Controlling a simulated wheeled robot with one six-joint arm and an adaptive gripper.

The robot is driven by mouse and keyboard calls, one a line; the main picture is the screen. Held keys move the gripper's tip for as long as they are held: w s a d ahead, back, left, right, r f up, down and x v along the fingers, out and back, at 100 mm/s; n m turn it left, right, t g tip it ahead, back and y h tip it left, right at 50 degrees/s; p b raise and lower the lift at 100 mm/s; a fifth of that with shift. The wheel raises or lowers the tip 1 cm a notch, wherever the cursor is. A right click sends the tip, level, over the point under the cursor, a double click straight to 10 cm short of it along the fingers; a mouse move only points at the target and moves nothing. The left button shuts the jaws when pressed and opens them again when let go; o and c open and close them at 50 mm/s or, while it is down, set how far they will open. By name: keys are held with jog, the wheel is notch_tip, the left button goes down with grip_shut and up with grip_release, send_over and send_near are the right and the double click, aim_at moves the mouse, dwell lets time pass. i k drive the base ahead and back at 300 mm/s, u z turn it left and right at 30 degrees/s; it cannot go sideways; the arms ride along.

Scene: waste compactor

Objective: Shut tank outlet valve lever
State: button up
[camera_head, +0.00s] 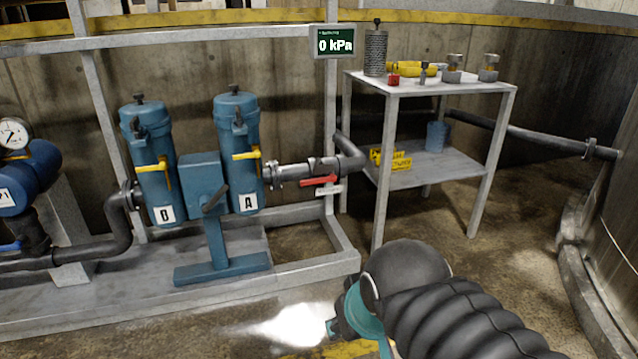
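A red valve lever (318,180) sits on the grey pipe to the right of the blue filter housing marked A (237,150). It lies nearly along the pipe, its right end slightly raised. A small pale label (329,190) hangs just below it; its text is too small to read. A blue lever (10,246) shows at the left edge on another pipe. I cannot read which lever is the tank outlet one. My gripper (343,322) is low in the foreground, below and apart from the red lever. My arm hides much of it, and its fingers are unclear.
A metal shelf table (445,83) with several small parts stands right of the red lever. The skid's grey frame (300,270) edges the filters. A display (333,42) reads 0 kPa. Bare floor lies between the skid and my arm.

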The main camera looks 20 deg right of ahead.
aim_at(332, 178)
jog(key=u, duration=0.1)
jog(key=k, duration=1)
jog(key=z, duration=0.9)
jog(key=i, duration=0.75)
jog(key=u, duration=0.55)
jog(key=i, duration=0.9)
jog(key=u, duration=0.8)
